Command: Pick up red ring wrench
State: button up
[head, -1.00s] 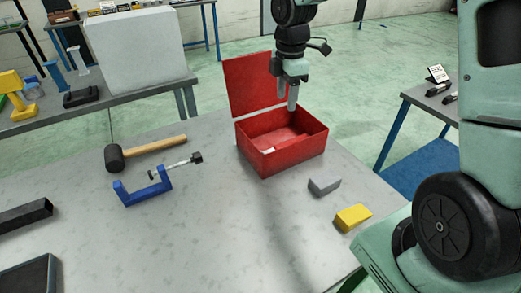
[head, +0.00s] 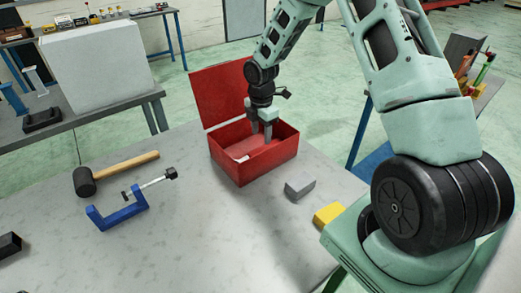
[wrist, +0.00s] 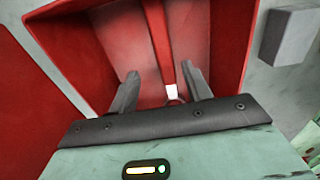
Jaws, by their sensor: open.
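The red ring wrench (wrist: 157,40) lies inside the open red toolbox (wrist: 228,45). In the wrist view its red handle runs away from me between my finger tips, with a pale metal part at the near end. In the head view a small pale end (head: 242,159) shows on the box floor; the rest is hard to make out, red on red. My gripper (head: 261,138) is open and points down into the toolbox (head: 262,161). In the wrist view its two fingers (wrist: 160,72) stand apart on either side of the handle; I cannot tell whether they touch it.
The toolbox lid (head: 222,92) stands open at the back left. A grey block (head: 300,185) and a yellow block (head: 328,214) lie right of the box. A mallet (head: 120,172) and a blue clamp (head: 118,215) lie to the left.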

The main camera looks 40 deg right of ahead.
aim_at(260, 149)
jog(key=f, duration=0.1)
jog(key=f+p, duration=0.1)
jog(key=f, duration=0.1)
jog(key=f+p, duration=0.1)
jog(key=shift+s+a+f, duration=0.35)
jog(key=shift+f, duration=0.35)
jog(key=shift+c, duration=0.3)
grip_shut()
